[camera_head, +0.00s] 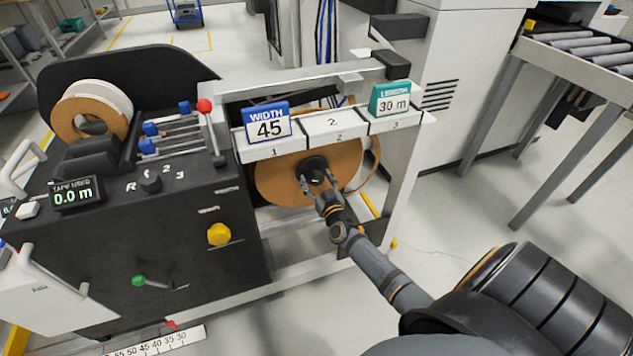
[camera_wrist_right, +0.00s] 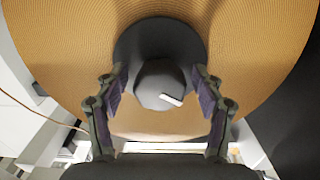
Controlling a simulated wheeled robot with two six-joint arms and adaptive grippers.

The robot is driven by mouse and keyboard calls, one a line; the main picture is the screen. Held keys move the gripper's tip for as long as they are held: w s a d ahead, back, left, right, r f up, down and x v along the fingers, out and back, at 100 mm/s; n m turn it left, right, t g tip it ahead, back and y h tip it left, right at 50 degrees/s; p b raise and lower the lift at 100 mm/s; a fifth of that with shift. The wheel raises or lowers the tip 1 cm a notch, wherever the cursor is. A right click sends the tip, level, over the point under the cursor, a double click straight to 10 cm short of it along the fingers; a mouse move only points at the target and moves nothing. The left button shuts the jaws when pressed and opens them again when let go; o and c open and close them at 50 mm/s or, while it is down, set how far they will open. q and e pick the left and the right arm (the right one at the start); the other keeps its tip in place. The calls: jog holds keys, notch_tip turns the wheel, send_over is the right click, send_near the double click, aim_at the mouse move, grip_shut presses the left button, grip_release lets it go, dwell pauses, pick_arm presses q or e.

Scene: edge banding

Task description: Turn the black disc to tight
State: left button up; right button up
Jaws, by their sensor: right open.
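The black disc (camera_head: 314,167) is at the centre of an upright brown tape roll (camera_head: 277,184), under the slots marked 1 and 2. In the right wrist view the disc (camera_wrist_right: 160,38) shows a raised round knob (camera_wrist_right: 160,84) with a short white mark pointing to the lower right. My right gripper (camera_head: 318,190) is open in front of the disc. In the right wrist view its fingers (camera_wrist_right: 160,92) stand on either side of the knob, with a gap visible on both sides. I cannot tell the disc's tight direction. My left gripper is not in view.
Signs reading WIDTH 45 (camera_head: 268,124) and 30 m (camera_head: 391,99) stand above the roll. A black control panel (camera_head: 120,225) with a yellow knob (camera_head: 219,235) and a red-tipped lever (camera_head: 205,106) is on the left. A white frame post (camera_head: 409,160) rises right of the roll.

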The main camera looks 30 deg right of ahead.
jog(key=shift+w, duration=0.1)
jog(key=shift+r, duration=0.15)
jog(key=c, duration=1.1)
jog(key=shift+c, duration=0.2)
